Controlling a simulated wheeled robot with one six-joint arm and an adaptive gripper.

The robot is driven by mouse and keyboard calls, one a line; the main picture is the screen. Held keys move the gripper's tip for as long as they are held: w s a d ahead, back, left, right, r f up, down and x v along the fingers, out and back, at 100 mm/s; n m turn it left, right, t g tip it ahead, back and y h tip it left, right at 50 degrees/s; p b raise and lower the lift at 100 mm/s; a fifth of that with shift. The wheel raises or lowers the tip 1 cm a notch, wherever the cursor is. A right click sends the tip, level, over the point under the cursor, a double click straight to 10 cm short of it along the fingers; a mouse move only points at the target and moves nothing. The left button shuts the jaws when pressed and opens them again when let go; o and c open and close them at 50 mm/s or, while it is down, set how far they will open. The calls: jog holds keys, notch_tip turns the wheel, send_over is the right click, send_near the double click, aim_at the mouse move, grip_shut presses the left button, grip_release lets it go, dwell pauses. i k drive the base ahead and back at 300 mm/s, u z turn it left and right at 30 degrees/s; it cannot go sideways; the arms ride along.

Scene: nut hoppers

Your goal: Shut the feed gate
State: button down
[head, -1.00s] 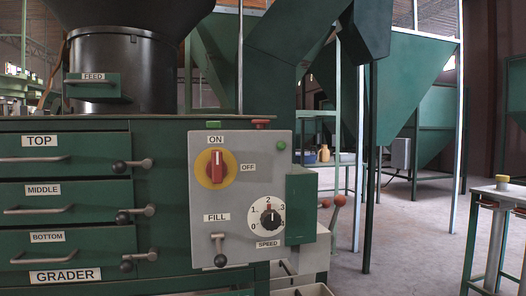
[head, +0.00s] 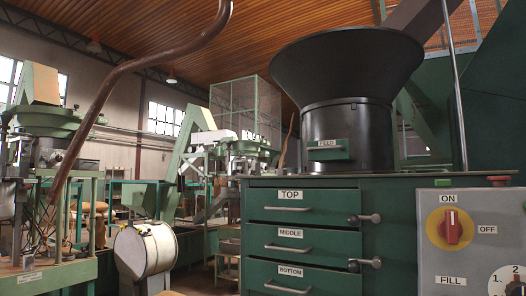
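I cannot tell from here whether the gate is open or shut. The hopper stands on the green grader cabinet (head: 391,218). My gripper is not in view.
A grey control panel (head: 477,258) with a red-and-yellow ON/OFF switch (head: 450,229) is at the right. A white drum (head: 146,249) and other machines stand at the left.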

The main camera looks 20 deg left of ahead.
aim_at(336, 150)
jog(key=u, duration=1.75)
jog(key=k, duration=1.3)
jog(key=u, duration=0.75)
jog(key=i, duration=1.05)
jog(key=z, duration=1.25)
jog(key=i, duration=1.05)
jog(key=z, duration=0.85)
